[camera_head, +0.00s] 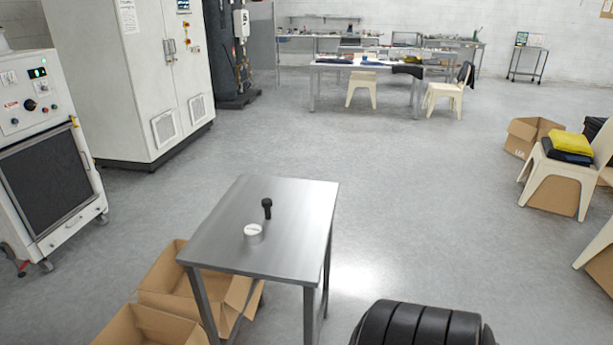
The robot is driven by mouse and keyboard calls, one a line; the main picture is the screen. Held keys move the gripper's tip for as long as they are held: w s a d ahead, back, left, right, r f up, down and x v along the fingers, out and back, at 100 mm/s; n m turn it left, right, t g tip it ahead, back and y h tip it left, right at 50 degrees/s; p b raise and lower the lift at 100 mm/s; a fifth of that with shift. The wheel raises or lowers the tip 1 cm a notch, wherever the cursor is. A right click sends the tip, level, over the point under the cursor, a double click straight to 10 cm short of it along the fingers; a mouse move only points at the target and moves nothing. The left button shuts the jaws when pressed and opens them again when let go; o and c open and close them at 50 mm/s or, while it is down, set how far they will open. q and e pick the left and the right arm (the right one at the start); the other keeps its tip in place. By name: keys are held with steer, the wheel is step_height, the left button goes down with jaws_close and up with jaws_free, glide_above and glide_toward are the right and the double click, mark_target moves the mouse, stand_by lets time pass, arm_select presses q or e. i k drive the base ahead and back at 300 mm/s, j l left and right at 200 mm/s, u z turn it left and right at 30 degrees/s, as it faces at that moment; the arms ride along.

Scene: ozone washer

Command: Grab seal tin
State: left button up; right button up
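A small round white tin (253,233), which looks like the seal tin, stands upright on a bare metal table (285,200) in the head view. A short black object (267,208) with a wider top stands on the same table just behind the tin and slightly right, apart from it. Neither of my grippers is in view, so nothing shows of what they hold.
Open cardboard boxes (168,285) stand on the floor left of and partly under the table. A black ribbed object (420,325) is at the bottom edge; I cannot tell what it is. A machine (45,150) is at left.

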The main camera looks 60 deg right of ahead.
mark_target(253, 232)
steer(key=z, duration=1.6)
steer(key=i+j+u, duration=0.15)
steer(key=i+u, duration=0.25)
